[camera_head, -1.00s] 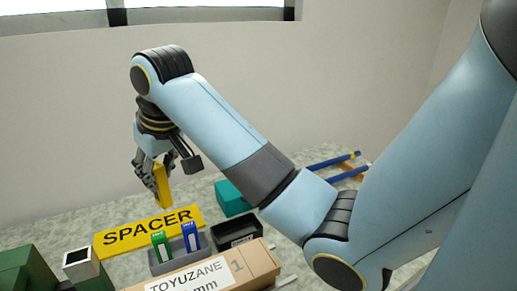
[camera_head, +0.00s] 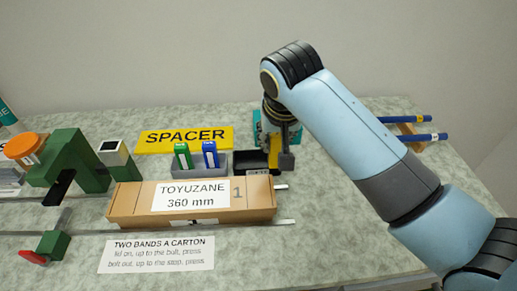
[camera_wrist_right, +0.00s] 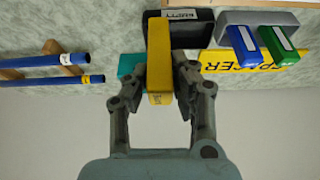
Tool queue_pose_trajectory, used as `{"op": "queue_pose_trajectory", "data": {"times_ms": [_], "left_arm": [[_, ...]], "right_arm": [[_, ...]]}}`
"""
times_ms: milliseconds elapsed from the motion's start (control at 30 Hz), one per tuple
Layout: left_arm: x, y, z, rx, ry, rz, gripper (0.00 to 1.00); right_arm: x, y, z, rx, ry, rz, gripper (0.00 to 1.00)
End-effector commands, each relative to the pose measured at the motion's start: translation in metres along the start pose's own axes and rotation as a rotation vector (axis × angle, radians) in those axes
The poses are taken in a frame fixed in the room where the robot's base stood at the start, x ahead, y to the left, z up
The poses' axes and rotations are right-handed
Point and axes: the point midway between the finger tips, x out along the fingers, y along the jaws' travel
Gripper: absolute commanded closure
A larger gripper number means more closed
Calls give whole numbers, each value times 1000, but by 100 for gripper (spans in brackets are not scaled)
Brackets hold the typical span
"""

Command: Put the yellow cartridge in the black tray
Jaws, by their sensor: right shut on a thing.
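The yellow cartridge (camera_wrist_right: 159,45) is an upright-looking block held between the fingers of my right gripper (camera_wrist_right: 161,76) in the right wrist view. The gripper is shut on it. The black tray (camera_wrist_right: 203,33) lies beyond the cartridge there, and the cartridge covers its left end. In the head view the black tray (camera_head: 244,158) stands right of a grey holder, and my right wrist and gripper (camera_head: 274,146) are at its right side, hiding part of it. My left gripper is not in view.
The grey holder (camera_head: 216,169) has a green and a blue cartridge. A yellow SPACER sign (camera_head: 185,140) lies behind it, a long carton (camera_head: 130,199) in front. A teal block (camera_head: 257,126) is behind my gripper. Blue rods (camera_head: 405,119) lie at the right.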

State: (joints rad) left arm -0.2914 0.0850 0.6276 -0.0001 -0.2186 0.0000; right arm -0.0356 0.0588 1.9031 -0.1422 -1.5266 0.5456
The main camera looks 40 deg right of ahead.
Motion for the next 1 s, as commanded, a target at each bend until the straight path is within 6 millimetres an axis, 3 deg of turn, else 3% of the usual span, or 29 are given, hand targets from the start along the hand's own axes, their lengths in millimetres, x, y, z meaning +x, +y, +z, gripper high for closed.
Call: {"op": "queue_pose_trajectory", "data": {"times_ms": [200, 400, 700, 1000], "left_arm": [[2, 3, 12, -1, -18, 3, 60], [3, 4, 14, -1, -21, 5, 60], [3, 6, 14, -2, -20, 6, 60], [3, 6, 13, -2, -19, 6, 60]], "right_arm": [[46, -25, -30, 0, -1, 0, 100], [64, -34, -42, -1, 0, 0, 100], [99, -34, -28, -1, -2, 0, 100], [102, -34, -27, -1, 0, -1, 100]]}}
